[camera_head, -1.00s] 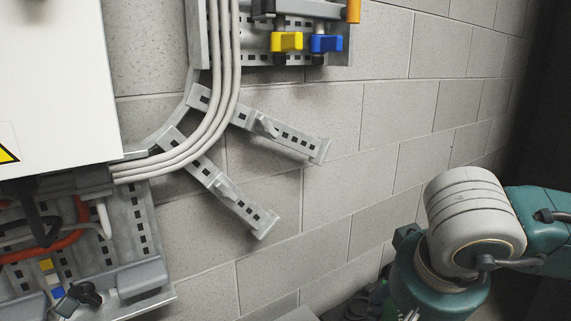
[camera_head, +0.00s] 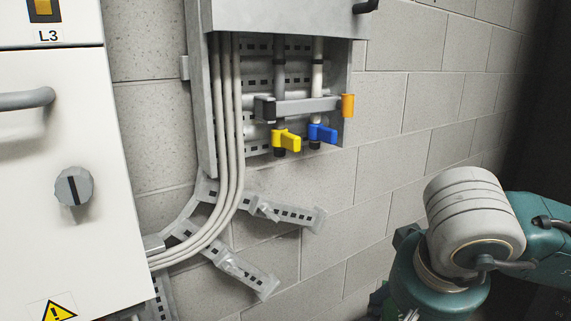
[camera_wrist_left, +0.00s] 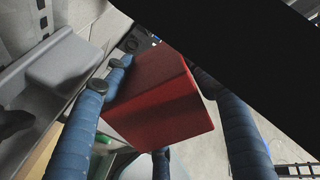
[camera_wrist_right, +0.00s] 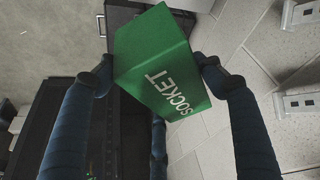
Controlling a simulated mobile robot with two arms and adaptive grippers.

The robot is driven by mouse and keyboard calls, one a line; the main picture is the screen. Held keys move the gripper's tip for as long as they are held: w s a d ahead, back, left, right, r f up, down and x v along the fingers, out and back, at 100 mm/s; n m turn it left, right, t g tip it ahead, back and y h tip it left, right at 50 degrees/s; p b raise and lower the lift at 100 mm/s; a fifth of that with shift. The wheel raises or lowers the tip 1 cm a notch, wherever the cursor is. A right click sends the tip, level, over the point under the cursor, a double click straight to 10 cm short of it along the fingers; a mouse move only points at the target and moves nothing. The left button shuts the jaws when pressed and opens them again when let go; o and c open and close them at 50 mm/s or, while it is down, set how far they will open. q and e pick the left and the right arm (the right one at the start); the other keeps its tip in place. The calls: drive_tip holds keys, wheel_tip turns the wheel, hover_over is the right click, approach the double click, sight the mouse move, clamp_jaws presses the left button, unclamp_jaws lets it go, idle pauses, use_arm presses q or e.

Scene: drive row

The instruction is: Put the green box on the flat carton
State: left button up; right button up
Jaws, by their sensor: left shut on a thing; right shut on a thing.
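The green box (camera_wrist_right: 150,50), marked "SOCKET" in white letters, is in the right wrist view. My right gripper (camera_wrist_right: 155,74) is shut on it, with blue fingers on both sides. In the left wrist view my left gripper (camera_wrist_left: 158,80) is shut on a red box (camera_wrist_left: 150,105). Neither gripper shows in the head view. I cannot make out the flat carton in any view.
The head view shows a white cabinet (camera_head: 60,210) with a knob and handle at left. A grey wall panel (camera_head: 205,110) carries conduits and yellow (camera_head: 286,140) and blue (camera_head: 322,133) valve levers. A grey ledge (camera_wrist_left: 60,60) is beside my left gripper.

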wheel_tip(320, 180, down, 10)
drive_tip(key=w+n+y, duration=0.1)
drive_tip(key=w+n, duration=0.1)
drive_tip(key=n, duration=0.1)
idle(0.5)
